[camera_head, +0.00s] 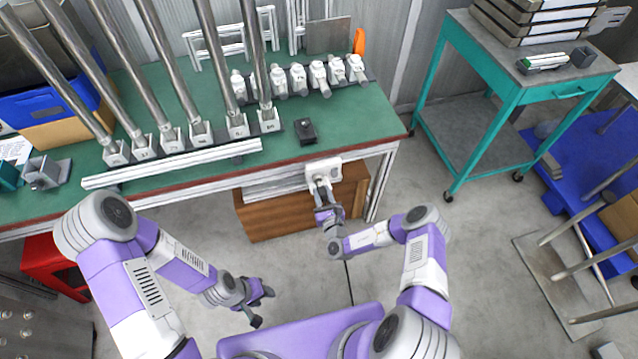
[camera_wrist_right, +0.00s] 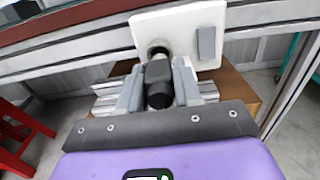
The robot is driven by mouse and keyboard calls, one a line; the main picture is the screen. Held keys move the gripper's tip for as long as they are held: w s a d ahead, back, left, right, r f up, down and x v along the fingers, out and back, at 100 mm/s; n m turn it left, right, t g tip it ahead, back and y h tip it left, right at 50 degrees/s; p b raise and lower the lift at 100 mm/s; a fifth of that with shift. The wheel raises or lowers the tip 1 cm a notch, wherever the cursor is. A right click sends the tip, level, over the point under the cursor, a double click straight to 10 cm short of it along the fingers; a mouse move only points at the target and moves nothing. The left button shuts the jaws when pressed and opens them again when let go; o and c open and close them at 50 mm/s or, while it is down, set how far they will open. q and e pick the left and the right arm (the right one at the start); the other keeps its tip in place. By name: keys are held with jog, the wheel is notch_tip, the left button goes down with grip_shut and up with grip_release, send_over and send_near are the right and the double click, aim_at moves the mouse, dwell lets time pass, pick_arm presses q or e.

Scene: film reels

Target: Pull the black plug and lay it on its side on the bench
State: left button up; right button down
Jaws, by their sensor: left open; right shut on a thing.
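The black plug (camera_wrist_right: 158,78) sits between the fingers of my right gripper (camera_wrist_right: 158,95), which is shut on it. Its far end is at the round opening of a white socket plate (camera_wrist_right: 205,30); I cannot tell how deep it sits. In the head view the white plate (camera_head: 333,165) is at the bench's front edge, and my right gripper (camera_head: 320,187) is right in front of it, mostly hiding the plug. My left gripper (camera_head: 264,306) is open and empty, low over the floor, apart from the bench. The green bench top (camera_head: 355,115) is behind the plate.
A small black box (camera_head: 305,131) lies on the bench behind the plate. Several metal posts (camera_head: 170,70) and an aluminium rail (camera_head: 175,165) fill the left. A row of grey-white fittings (camera_head: 297,78) stands at the back. The bench's right part is clear. A teal cart (camera_head: 515,90) stands right.

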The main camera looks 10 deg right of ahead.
aim_at(324, 198)
jog(key=shift+s+p, duration=0.9)
jog(key=shift+s, duration=0.8)
jog(key=shift+s+d+p, duration=0.1)
jog(key=shift+s+p, duration=0.45)
jog(key=shift+s, duration=0.35)
